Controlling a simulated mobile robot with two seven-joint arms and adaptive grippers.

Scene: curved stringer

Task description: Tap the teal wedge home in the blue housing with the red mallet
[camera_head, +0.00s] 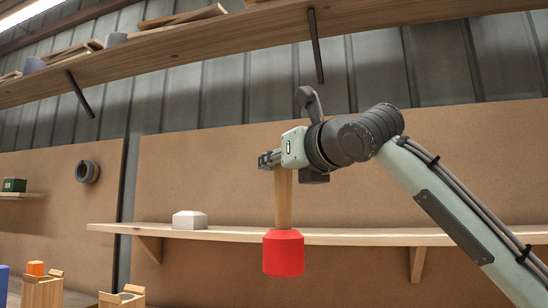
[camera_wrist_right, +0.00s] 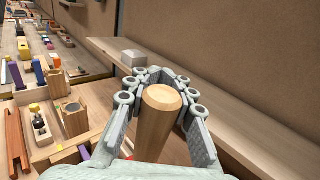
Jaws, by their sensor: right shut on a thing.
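The red mallet (camera_head: 284,253) hangs head down from my right gripper (camera_head: 270,160) in the head view. Its wooden handle (camera_head: 284,200) runs up into the jaws, which are shut on it near the top. In the right wrist view the round end of the handle (camera_wrist_right: 162,98) stands between the fingers. A blue block (camera_head: 3,285) is cut off at the left edge of the head view; I cannot tell whether it is the blue housing. I cannot make out the teal wedge in either view. My left gripper is not in view.
A wooden shelf (camera_head: 345,236) runs behind the mallet and bears a whitish block (camera_head: 190,220). Wooden holders (camera_head: 42,290) stand low at the left, one with an orange block (camera_head: 36,268). The wrist view shows a crowded bench (camera_wrist_right: 25,100) at left. A higher shelf (camera_head: 200,45) crosses above.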

